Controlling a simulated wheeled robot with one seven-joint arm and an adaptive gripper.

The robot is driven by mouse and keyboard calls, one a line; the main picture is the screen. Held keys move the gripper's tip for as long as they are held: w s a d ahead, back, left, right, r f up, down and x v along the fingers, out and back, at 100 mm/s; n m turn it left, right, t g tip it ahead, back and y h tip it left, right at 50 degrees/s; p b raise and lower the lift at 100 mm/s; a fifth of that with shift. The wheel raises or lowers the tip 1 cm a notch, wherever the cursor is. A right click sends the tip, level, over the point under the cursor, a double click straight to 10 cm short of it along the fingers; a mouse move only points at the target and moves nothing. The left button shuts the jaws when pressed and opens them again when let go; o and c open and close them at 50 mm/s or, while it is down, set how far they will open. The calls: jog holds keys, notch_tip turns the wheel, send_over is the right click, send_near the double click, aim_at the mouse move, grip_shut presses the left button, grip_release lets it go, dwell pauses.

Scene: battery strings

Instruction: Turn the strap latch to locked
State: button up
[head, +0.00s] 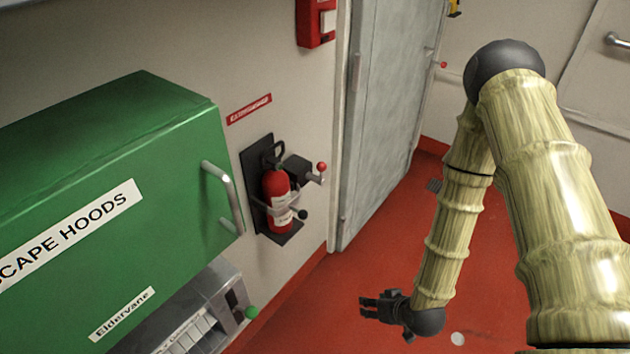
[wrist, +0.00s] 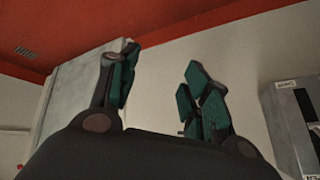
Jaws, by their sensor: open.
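A red fire extinguisher (head: 277,196) stands in a dark wall bracket (head: 256,197), with a pale strap (head: 284,206) around its body. A lever with a red ball knob (head: 321,167) sticks out at the bracket's upper right, and a black knob (head: 302,214) sits lower, by the strap. I cannot tell for certain which of these is the strap latch, or its setting. My gripper (head: 368,305) is open and empty, low over the red floor, right of and below the extinguisher, touching nothing. Its two fingers (wrist: 162,68) stand apart in the wrist view.
A green escape-hood cabinet (head: 110,180) with a metal handle (head: 224,190) juts out at left. Below it is a grey unit (head: 200,310) with a green knob (head: 251,312). A grey door (head: 385,110) stands behind. The red floor (head: 360,260) between wall and arm looks clear.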

jog(key=w+a+r+n+t+y+b, duration=0.1)
jog(key=w+a+r+t+y, duration=0.15)
jog(key=w, duration=0.45)
jog(key=w+a+r+n+t+y+b, duration=0.1)
jog(key=w+a+r+t, duration=0.1)
jog(key=w+r, duration=0.35)
jog(key=n+t+y+b, duration=0.2)
jog(key=n+t+y, duration=0.1)
jog(key=n+y, duration=0.15)
send_near(322, 177)
jog(key=shift+y, duration=0.3)
jog(key=x, duration=1)
jog(key=shift+w+a+f+p, duration=0.1)
jog(key=shift+w+f+p, duration=0.05)
jog(key=shift+w+p, duration=0.2)
grip_shut()
